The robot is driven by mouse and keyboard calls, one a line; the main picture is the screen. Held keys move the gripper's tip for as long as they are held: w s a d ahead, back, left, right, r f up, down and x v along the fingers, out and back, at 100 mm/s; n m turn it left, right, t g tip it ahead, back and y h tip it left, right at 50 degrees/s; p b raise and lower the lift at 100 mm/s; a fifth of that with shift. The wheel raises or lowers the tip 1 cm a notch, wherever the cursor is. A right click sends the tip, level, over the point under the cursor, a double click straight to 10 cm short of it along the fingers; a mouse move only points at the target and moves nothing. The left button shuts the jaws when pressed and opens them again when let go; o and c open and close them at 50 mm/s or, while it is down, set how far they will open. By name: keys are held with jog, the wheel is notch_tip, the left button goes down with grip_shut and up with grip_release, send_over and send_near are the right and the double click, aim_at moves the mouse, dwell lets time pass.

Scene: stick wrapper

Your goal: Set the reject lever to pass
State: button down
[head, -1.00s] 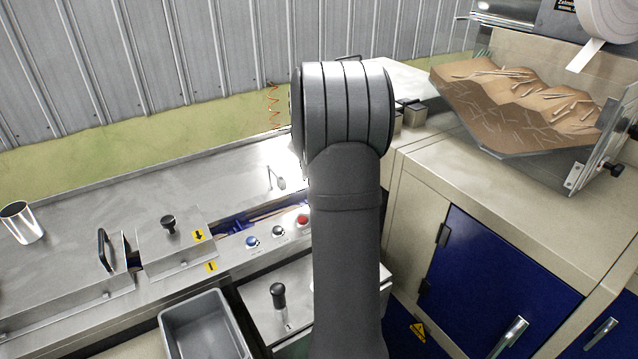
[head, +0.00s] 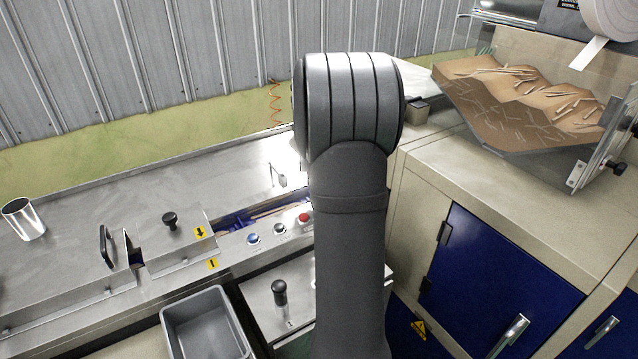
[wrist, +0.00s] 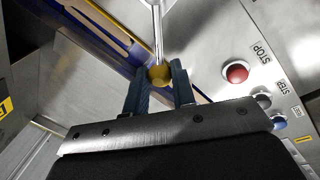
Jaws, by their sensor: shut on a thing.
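In the wrist view the reject lever is a thin metal rod (wrist: 157,35) ending in a yellow ball knob (wrist: 159,74). My gripper (wrist: 160,82) has its two dark blue fingers on either side of this knob and is shut on it. The knob sits over the blue-edged channel, left of the red STOP button (wrist: 236,72). In the head view my arm hides the gripper and the knob. No pass marking for the lever can be read.
Blue, dark and red buttons (head: 304,218) line the panel beside my arm. A black-knobbed lever (head: 280,292) stands on a lower plate. A grey bin (head: 205,325) is at the front, a metal cup (head: 23,218) at far left, and a stick hopper (head: 520,105) at right.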

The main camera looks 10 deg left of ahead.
jog(key=c, duration=1.2)
grip_release()
jog(key=shift+r, duration=0.1)
notch_tip(320, 180, up, 17)
jog(key=s, duration=0.2)
jog(key=shift+s+d, duration=0.25)
jog(key=shift+s, duration=0.15)
jog(key=w+f, duration=0.1)
jog(key=f, duration=0.4)
jog(key=w+f, duration=0.1)
jog(key=f, duration=1.1)
jog(key=shift+w+a+f, duration=0.15)
jog(key=shift+w+a, duration=0.1)
jog(key=shift+w, duration=0.15)
